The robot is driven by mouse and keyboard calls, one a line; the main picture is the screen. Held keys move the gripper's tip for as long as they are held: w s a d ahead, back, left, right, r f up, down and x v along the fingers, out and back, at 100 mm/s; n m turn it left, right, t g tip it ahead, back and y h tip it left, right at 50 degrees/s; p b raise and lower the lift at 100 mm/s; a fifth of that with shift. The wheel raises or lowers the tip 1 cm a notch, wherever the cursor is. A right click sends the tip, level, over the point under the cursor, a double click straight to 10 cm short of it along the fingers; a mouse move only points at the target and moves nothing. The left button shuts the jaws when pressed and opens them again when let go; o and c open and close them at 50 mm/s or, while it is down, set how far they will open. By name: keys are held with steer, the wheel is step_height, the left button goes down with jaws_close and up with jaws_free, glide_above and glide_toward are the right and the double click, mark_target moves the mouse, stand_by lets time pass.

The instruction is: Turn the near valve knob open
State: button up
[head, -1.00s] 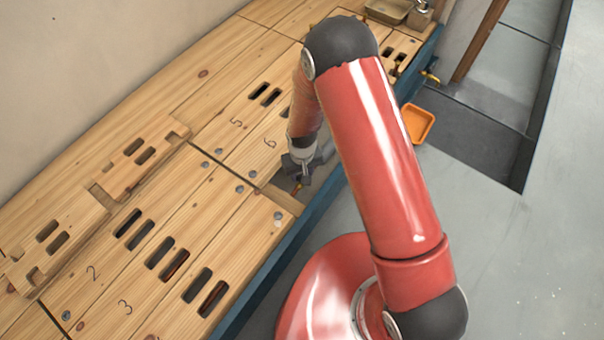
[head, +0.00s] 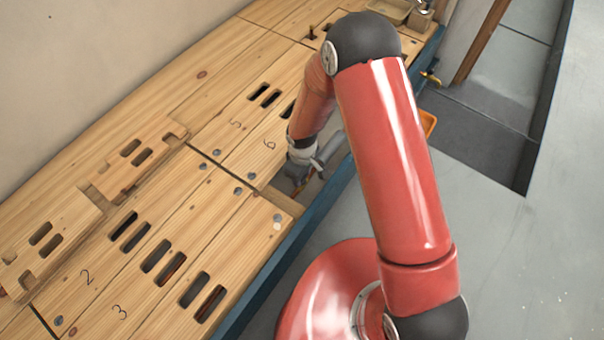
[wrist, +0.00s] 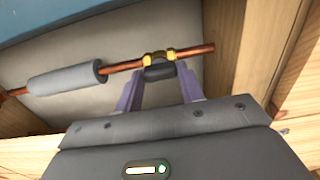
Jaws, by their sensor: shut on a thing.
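In the wrist view, a brass valve (wrist: 159,57) sits on a copper pipe (wrist: 195,50) inside an opening in the wooden bench. Its dark knob (wrist: 160,73) faces my gripper (wrist: 161,80). The two purple fingers stand on either side of the knob and are shut on it. In the head view, my gripper (head: 298,178) reaches down into the opening beside the panel marked 6. The valve and knob cannot be made out there, hidden by the gripper and the small scale.
A grey sleeve (wrist: 65,79) covers the pipe left of the valve. Wooden walls (wrist: 262,50) bound the opening closely. Slotted wooden panels (head: 150,245) lie around it on the bench. An orange tray (head: 428,123) is partly behind my arm. Grey floor is clear at the right.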

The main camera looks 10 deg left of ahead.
stand_by(0.4)
steer(key=o, duration=1)
steer(key=shift+r+p, duration=0.65)
steer(key=shift+r, duration=3.25)
